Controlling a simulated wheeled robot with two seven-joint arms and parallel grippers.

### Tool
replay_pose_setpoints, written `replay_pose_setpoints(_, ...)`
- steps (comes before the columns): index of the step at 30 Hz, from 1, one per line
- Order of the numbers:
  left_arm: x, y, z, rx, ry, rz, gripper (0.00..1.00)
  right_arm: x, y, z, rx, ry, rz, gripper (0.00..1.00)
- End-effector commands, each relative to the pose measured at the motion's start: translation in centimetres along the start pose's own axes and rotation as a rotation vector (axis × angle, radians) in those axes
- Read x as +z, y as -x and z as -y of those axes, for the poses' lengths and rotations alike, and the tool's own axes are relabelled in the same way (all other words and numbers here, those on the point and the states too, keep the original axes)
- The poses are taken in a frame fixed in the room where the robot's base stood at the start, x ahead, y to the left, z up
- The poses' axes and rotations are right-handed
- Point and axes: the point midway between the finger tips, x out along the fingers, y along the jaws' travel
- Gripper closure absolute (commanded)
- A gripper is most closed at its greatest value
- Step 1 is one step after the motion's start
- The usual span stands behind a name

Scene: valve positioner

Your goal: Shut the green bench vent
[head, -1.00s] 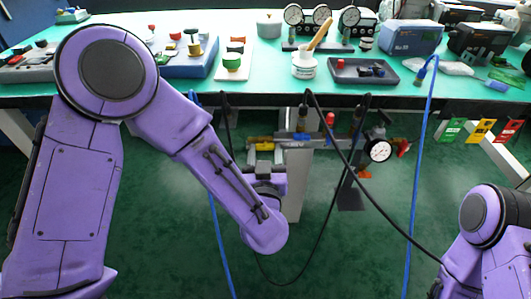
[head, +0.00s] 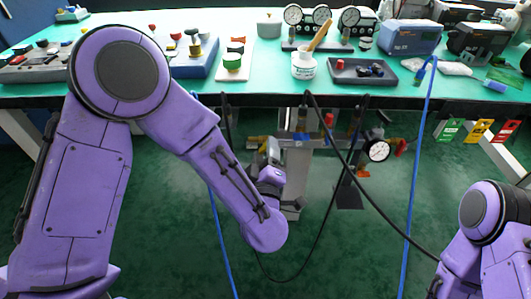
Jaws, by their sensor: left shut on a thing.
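My left gripper (head: 270,155) is under the bench's front edge, at the left end of a pipe run (head: 310,143). It is tilted and shut on a small valve handle there, which its jaws mostly hide. A yellow fitting (head: 257,143) shows just left of the jaws. I cannot make out a green handle on this pipe. A green knob (head: 232,62) on a white base stands on the bench top. My right arm shows at the lower right, but its gripper is out of view.
A pressure gauge (head: 377,151) and a red handle (head: 401,147) are on the pipe's right. Black cables and a blue hose (head: 420,160) hang in front. Green (head: 451,130), yellow and red tags hang at the right. The bench top (head: 270,90) lies above my gripper.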

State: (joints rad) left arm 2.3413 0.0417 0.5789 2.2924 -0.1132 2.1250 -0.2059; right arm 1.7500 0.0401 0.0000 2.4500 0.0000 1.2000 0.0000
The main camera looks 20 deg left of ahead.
Motion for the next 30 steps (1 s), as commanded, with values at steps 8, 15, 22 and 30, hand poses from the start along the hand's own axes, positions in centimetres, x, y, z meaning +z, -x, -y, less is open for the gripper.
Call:
replay_pose_setpoints(8, 0.12, 0.07, 0.14, -0.002, 0.256, 0.003, 0.77, 0.14, -0.33, 0.03, 0.000, 0.000, 0.000, 0.56)
replay_pose_setpoints(15, 0.13, 0.07, 0.13, -0.002, 0.442, 0.003, 0.77, 0.27, -0.65, 0.06, 0.000, 0.000, 0.000, 0.56)
replay_pose_setpoints(22, 0.13, 0.08, 0.13, -0.002, 0.559, 0.003, 0.77, 0.36, -0.88, 0.08, 0.000, 0.000, 0.000, 0.56)
replay_pose_setpoints(30, 0.13, 0.09, 0.08, -0.002, 0.620, 0.004, 0.77, 0.40, -0.98, 0.09, 0.000, 0.000, 0.000, 0.56)
